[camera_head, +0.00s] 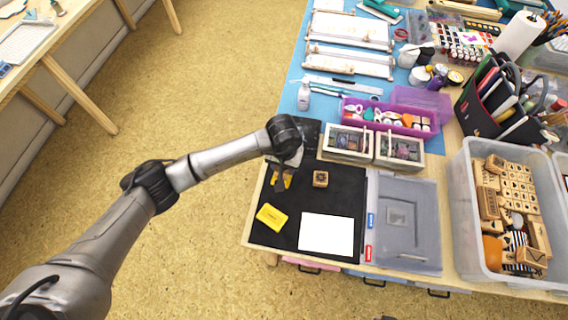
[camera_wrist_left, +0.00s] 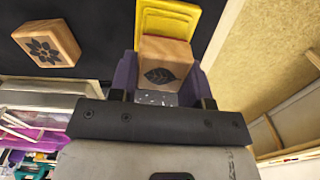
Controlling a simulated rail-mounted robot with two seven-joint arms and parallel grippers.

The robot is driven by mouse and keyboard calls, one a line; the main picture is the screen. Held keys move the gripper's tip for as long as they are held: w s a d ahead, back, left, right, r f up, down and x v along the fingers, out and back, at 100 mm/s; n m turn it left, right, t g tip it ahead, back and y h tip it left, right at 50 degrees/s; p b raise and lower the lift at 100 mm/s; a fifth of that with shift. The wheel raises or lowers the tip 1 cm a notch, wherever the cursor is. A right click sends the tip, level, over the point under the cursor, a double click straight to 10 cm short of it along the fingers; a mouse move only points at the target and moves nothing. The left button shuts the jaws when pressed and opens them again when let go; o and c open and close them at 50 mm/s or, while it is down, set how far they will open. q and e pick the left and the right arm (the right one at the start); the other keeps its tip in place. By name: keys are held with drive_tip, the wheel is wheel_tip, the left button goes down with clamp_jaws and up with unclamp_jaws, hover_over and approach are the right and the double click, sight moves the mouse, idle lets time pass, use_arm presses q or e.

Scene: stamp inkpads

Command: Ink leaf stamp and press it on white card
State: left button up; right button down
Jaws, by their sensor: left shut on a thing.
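The wooden leaf stamp (camera_wrist_left: 165,53) has a dark leaf on its face. My left gripper (camera_wrist_left: 160,78) is shut on it, one purple finger on each side, and it points down over the back left of a black mat (camera_head: 345,192). A yellow inkpad piece (camera_wrist_left: 168,17) shows just beyond the stamp; whether they touch I cannot tell. The white card (camera_head: 326,234) lies blank on the mat. My right gripper is out of view.
A wooden flower stamp (camera_wrist_left: 45,43) stands on the mat beside my gripper, also seen in the head view (camera_head: 320,179). Two display boxes (camera_head: 347,143) stand behind the mat. A grey case (camera_head: 403,222) and a clear bin of stamps (camera_head: 482,262) are to the right.

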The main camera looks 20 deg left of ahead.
use_arm(q)
drive_tip(key=shift+f, duration=0.3)
idle(0.5)
drive_tip(key=shift+f+b, duration=0.1)
drive_tip(key=shift+b, duration=0.4)
idle(0.5)
idle(0.6)
drive_tip(key=shift+r, duration=0.25)
drive_tip(key=shift+r, duration=0.4)
idle(0.3)
